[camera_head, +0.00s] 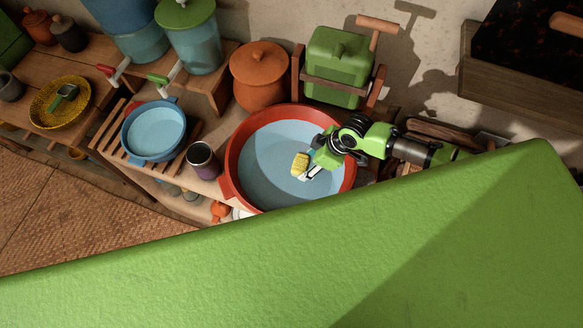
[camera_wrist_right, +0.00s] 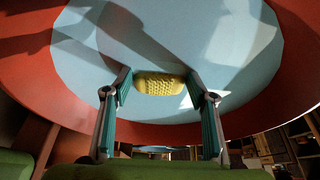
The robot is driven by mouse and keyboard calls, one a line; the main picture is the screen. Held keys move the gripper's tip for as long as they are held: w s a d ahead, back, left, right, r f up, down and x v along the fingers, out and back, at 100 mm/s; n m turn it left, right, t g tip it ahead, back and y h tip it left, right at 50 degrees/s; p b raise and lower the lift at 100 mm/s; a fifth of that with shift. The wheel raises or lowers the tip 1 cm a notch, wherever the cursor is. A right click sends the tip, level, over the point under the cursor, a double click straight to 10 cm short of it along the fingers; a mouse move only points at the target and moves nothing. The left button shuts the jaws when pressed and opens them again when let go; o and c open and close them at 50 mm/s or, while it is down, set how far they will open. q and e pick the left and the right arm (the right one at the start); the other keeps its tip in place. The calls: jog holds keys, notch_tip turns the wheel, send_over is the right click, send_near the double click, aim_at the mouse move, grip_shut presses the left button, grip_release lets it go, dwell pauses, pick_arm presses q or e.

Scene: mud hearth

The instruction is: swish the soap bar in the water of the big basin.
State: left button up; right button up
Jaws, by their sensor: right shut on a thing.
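The big basin (camera_head: 232,150) is round and red-orange, with pale blue water (camera_head: 265,170) inside. My right gripper (camera_head: 306,168) reaches in over its right side and is shut on the yellow soap bar (camera_head: 299,162). In the right wrist view the soap bar (camera_wrist_right: 160,84) has a bumpy surface and sits between the two fingertips of my right gripper (camera_wrist_right: 160,88), with the pale blue water behind it. I cannot tell whether the bar touches the water. My left gripper is not in view.
A small blue basin (camera_head: 181,136) stands on a slatted rack left of the big basin, with a dark cup (camera_head: 204,160) between them. An orange lidded pot (camera_head: 258,78) and a green canister (camera_head: 338,60) stand close behind the big basin.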

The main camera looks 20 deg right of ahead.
dwell(0.3)
jog(key=a, duration=0.2)
jog(key=w+a, duration=0.1)
jog(key=a, duration=0.2)
jog(key=shift+w+a, duration=0.25)
jog(key=shift+a, duration=0.15)
jog(key=s+d+p, duration=0.1)
jog(key=d, duration=0.5)
jog(key=shift+s, duration=0.2)
jog(key=shift+a, duration=0.15)
jog(key=a, duration=0.2)
jog(key=w+a, duration=0.1)
jog(key=a, duration=0.2)
jog(key=shift+w+a, duration=0.25)
jog(key=shift+a, duration=0.1)
